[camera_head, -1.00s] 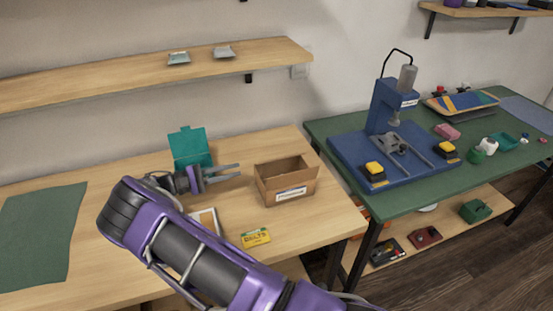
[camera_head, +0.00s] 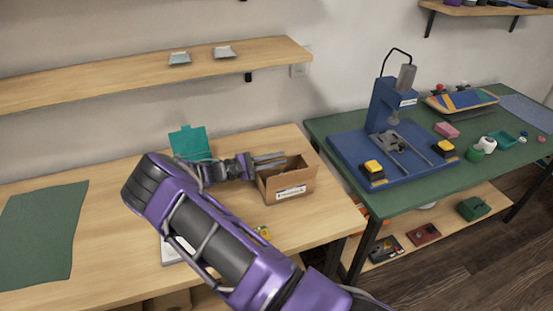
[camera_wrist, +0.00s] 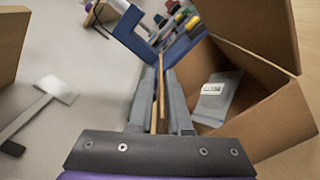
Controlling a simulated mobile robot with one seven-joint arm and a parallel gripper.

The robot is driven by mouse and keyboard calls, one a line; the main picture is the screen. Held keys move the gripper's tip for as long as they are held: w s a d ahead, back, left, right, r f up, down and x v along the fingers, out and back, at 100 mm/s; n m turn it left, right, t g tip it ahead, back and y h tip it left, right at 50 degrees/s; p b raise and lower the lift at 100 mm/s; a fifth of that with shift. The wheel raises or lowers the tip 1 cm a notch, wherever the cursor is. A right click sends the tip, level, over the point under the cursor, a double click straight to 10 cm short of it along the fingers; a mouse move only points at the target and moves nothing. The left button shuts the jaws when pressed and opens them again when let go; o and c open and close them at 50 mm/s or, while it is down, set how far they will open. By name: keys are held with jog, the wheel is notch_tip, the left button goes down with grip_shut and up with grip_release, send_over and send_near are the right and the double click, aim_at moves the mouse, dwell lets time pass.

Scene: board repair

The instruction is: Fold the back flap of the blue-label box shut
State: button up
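The open brown cardboard box (camera_head: 295,182) stands on the wooden workbench, with a white and blue label on its front. In the wrist view, the box wall (camera_wrist: 275,120) is on the right, with a flap standing up at the top. My gripper (camera_head: 284,159) reaches over the box's back-left part from the left. In the wrist view, thin brown cardboard strips show between or just beyond my fingers (camera_wrist: 160,95). I cannot tell whether the fingers touch or hold them. The back flap is hard to make out in the head view.
A grey item with a label (camera_wrist: 216,95) lies inside the box. A teal open container (camera_head: 190,142) stands behind my wrist. A blue press (camera_head: 385,135) stands on the green table to the right. A dark green mat (camera_head: 42,235) lies at the left.

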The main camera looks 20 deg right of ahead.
grip_shut()
dwell(1.4)
